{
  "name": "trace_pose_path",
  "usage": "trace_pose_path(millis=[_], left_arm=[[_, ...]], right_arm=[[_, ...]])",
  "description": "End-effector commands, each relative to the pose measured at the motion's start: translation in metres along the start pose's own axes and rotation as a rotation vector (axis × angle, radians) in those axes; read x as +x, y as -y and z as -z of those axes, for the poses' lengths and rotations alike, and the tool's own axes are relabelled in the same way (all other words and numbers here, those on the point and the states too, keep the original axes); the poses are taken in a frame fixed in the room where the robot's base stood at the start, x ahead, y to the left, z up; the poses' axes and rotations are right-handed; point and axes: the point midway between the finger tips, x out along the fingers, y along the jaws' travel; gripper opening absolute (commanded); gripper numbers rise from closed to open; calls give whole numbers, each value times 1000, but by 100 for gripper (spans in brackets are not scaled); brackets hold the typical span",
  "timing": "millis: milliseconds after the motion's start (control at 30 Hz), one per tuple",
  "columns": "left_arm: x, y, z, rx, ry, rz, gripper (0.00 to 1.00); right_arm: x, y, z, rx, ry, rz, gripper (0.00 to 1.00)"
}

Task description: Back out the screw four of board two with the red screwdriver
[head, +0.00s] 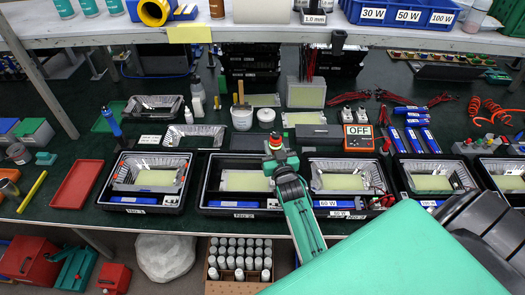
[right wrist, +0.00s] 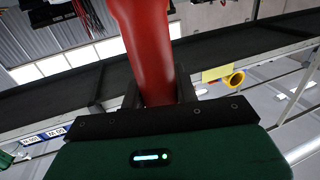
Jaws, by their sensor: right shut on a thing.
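My right gripper (head: 275,158) is shut on the red screwdriver (head: 275,142), above the second housing from the left. In the right wrist view, the red screwdriver handle (right wrist: 145,45) stands between the fingers of the gripper (right wrist: 152,98). The screwdriver's tip cannot be made out. Pale yellow boards lie in black housings: one at the left (head: 156,178), one under my gripper (head: 243,181), partly hidden by it, and one to its right (head: 342,182). My left gripper is out of view.
A shelf (head: 220,32) with blue bins (head: 405,14) runs across the back. A red tray (head: 76,187) lies at the left.

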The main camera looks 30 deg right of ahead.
Motion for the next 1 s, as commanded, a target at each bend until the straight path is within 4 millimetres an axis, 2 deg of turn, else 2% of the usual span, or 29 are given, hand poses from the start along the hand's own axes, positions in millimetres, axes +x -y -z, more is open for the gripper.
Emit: trace_pose_path(millis=[100, 167, 267, 400, 500, 567, 800, 1000], left_arm=[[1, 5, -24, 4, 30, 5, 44], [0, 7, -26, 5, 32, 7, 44], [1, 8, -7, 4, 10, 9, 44], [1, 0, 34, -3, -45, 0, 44], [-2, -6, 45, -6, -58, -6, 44], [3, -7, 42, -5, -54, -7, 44], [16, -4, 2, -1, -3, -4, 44], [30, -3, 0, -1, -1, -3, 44]], right_arm=[[-2, -5, 3, -1, -6, -9, 3], [-2, -5, 3, -1, -5, -9, 3], [-2, -5, 3, -1, -5, -8, 3], [-2, -5, 3, -1, -5, -8, 3], [-2, -5, 4, 0, -4, -8, 3], [-2, -5, -1, -1, -4, -8, 3], [-2, -5, -19, -1, -4, -8, 3], [-1, -5, -39, 0, -4, -8, 3]])
